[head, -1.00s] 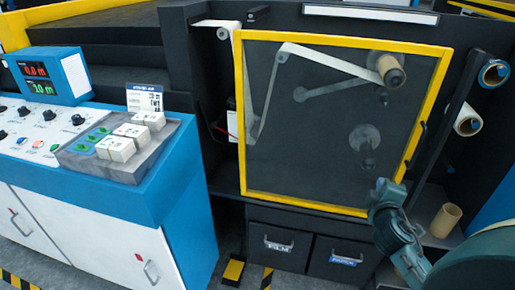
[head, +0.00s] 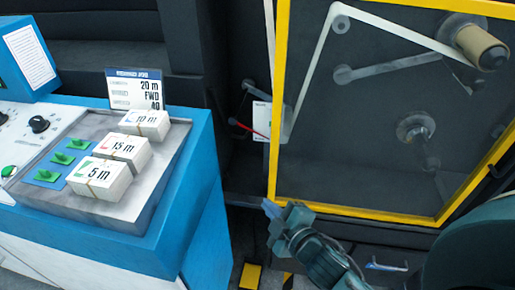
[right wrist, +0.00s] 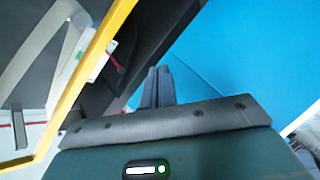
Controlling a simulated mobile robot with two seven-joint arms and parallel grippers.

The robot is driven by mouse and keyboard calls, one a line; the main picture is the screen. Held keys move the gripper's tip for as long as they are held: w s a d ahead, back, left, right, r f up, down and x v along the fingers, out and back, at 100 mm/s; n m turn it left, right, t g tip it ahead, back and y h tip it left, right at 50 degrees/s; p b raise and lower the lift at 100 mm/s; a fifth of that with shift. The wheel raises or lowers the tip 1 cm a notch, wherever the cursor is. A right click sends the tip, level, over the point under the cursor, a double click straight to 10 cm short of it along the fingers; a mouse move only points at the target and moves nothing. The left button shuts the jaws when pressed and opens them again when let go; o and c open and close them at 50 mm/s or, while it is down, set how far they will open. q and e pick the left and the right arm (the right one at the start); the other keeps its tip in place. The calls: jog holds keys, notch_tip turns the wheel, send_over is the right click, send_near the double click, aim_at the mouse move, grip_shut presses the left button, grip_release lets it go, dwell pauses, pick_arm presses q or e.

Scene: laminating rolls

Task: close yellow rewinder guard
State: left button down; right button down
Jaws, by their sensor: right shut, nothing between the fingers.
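The rewinder guard (head: 276,110) is a yellow frame around a see-through dark panel. In the head view it stands upright in front of the rollers at right; its top is cut off. Its yellow edge (right wrist: 85,85) also crosses the left of the right wrist view. I cannot tell if it sits flush with the machine. My right gripper (head: 270,208) is shut and empty near the guard's lower left corner in the head view; I cannot tell whether it touches. In the right wrist view its fingers (right wrist: 157,75) are together, apart from the yellow edge. My left gripper is not in view.
A blue console (head: 150,232) with a tray of labelled card stacks (head: 122,150) stands at left. Its blue side (right wrist: 240,60) fills the right wrist view's right. A brown core (head: 482,46) and a web show through the panel. Open floor lies between console and machine.

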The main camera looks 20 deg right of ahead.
aim_at(286, 150)
jog(key=w+d+r+n+t, duration=0.1)
jog(key=w+d+r+n, duration=0.1)
jog(key=w, duration=0.4)
jog(key=w+d+r+n+t+b, duration=0.1)
jog(key=w+d+r+n+t, duration=0.1)
jog(key=w+n, duration=0.2)
jog(key=shift+w+d+r+n, duration=0.15)
jog(key=shift+w+d+n, duration=0.2)
jog(key=shift+w, duration=0.75)
jog(key=shift+a, duration=0.1)
jog(key=s+d, duration=0.2)
jog(key=d, duration=0.1)
jog(key=s+d, duration=0.1)
jog(key=d, duration=0.1)
jog(key=shift+d+h, duration=0.1)
jog(key=shift+h, duration=0.2)
jog(key=shift+w, duration=0.1)
